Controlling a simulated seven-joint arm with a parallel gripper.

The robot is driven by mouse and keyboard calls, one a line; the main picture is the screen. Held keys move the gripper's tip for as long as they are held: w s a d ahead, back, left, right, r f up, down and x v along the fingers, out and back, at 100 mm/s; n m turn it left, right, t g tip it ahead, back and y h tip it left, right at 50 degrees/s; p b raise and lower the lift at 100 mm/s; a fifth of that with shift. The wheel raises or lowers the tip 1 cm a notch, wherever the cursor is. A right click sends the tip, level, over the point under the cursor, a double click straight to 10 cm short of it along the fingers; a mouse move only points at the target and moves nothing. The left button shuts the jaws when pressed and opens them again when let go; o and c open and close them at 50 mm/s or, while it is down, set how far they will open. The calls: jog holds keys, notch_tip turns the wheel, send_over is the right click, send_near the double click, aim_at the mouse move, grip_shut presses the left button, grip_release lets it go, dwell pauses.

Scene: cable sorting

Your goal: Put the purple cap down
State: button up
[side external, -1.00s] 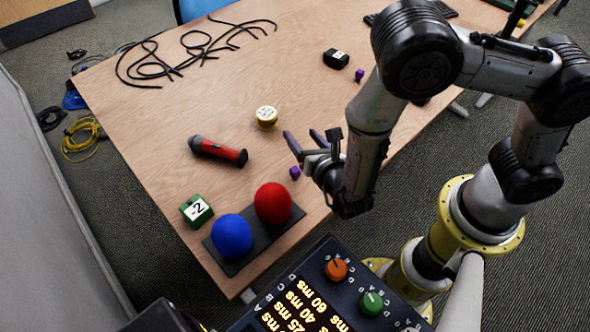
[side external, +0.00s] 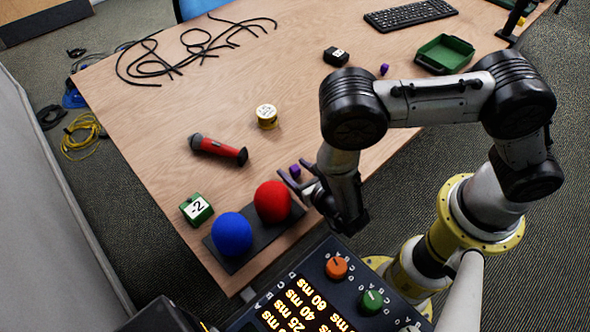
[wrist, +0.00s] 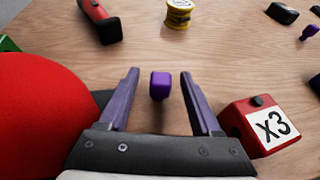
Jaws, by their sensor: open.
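A small purple cap (side external: 295,170) is on the wooden table near its front edge, right of the red ball. In the wrist view the purple cap (wrist: 160,84) lies between my two purple-grey fingers, with a gap on each side. My gripper (wrist: 160,73) is open and neither finger touches the cap. In the side external view my gripper (side external: 292,167) is low by the cap, and my wrist hides part of the table there. A second purple cap (side external: 384,69) is farther back on the table, and it also shows in the wrist view (wrist: 309,32).
The red ball (wrist: 40,110) is close left of my gripper, and a red X3 block (wrist: 262,125) is close right. A green tray (side external: 420,62) is farther back.

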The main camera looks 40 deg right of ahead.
jog(key=shift+w+d+f, duration=0.1)
jog(key=shift+w+f, duration=0.1)
jog(key=shift+w, duration=0.25)
grip_shut()
jog(key=shift+r, duration=0.1)
